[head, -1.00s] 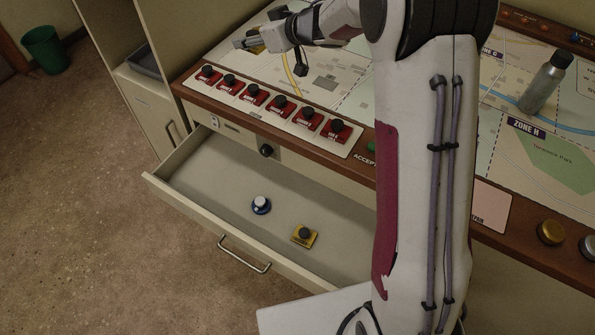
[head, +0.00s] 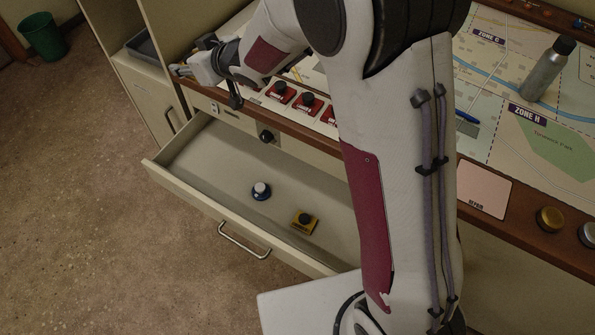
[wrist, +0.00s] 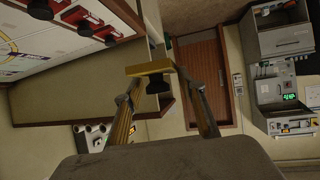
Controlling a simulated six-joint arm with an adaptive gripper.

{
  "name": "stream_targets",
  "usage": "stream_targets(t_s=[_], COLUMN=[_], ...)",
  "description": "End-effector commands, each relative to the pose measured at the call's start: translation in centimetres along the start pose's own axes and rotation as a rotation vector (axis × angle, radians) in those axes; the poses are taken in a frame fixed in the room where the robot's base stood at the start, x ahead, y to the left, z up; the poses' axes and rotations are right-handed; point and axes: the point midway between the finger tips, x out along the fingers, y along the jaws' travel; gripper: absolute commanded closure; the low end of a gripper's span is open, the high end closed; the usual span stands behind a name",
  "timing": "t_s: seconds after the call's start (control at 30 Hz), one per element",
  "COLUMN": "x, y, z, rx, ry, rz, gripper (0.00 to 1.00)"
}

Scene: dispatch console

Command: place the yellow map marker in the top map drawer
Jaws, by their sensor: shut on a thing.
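My gripper (head: 182,70) is at the far left end of the console, above its edge and beyond the open drawer. In the wrist view my gripper (wrist: 166,88) is shut on a yellow map marker (wrist: 149,68), a flat yellow plate with a dark part below it. The head view does not clearly show this marker. The map drawer (head: 190,190) is pulled open below the console.
A grey bottle (head: 548,70) stands on the map at right. A dark tray (head: 143,48) sits on the cabinet at left. The drawer's left part is bare.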

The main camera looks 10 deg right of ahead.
Motion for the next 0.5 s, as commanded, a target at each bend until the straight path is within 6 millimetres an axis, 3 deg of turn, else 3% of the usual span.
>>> stream_targets(t_s=[0.23,0.5], x=[-0.2,1.6], y=[-2.3,-2.4], z=[0.6,3.9], rx=[-0.004,-0.002], ry=[0.001,-0.002], rz=[-0.004,-0.004], gripper=[0.86,0.86])
